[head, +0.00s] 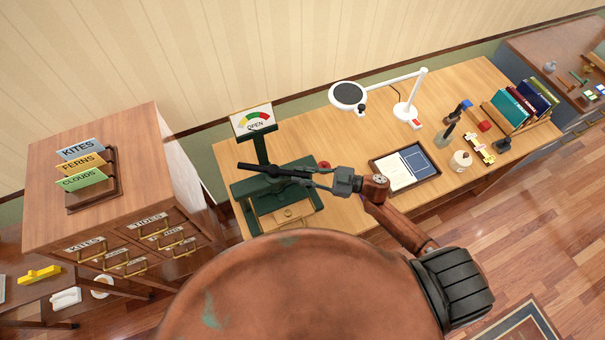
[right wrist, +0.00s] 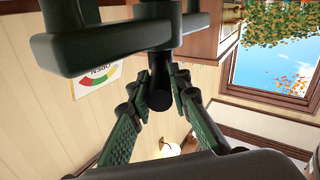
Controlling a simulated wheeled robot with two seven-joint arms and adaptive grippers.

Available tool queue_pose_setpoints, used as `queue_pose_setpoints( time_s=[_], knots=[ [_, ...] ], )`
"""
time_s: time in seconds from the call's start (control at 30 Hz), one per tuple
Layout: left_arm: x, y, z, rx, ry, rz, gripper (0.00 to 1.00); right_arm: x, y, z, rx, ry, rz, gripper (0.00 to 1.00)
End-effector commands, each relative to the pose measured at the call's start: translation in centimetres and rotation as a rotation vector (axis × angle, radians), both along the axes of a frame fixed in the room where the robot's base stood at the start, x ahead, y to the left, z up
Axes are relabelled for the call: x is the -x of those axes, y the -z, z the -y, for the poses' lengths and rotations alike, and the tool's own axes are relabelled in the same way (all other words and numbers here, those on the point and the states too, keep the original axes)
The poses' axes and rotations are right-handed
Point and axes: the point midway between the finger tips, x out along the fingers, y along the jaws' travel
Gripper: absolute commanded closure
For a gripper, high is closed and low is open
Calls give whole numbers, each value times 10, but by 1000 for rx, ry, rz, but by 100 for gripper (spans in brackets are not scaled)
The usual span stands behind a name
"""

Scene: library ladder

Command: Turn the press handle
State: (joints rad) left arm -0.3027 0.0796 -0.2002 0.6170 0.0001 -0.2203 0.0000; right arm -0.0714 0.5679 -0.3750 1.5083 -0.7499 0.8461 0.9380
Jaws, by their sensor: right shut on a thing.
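The dark green press (head: 250,190) stands at the left end of the wooden desk. Its black press handle (head: 265,170) is a bar lying across the top, roughly level in the head view. My right gripper (head: 312,176) is shut on the handle's right end. In the right wrist view the black end of the handle (right wrist: 160,97) sits between the two green fingers of my right gripper (right wrist: 155,90). My left gripper is out of view.
A drawer cabinet (head: 130,180) with label cards stands left of the press. On the desk are an open book (head: 405,168), a white lamp (head: 405,110), small tools and a book rack (head: 525,105). A clear strip lies behind the open book.

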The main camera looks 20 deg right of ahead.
Motion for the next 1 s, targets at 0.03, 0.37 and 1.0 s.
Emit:
queue_pose_setpoints(
  time_s=[0.03, 0.37, 1.0],
  knots=[
    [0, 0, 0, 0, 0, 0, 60, 1, 1, -1, 0, -3, -1, 81],
    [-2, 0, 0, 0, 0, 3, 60, 1, 0, 0, 0, 0, -1, 65],
    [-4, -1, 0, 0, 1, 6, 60, 37, 1, 66, 2, 1, -3, 65]
  ],
)
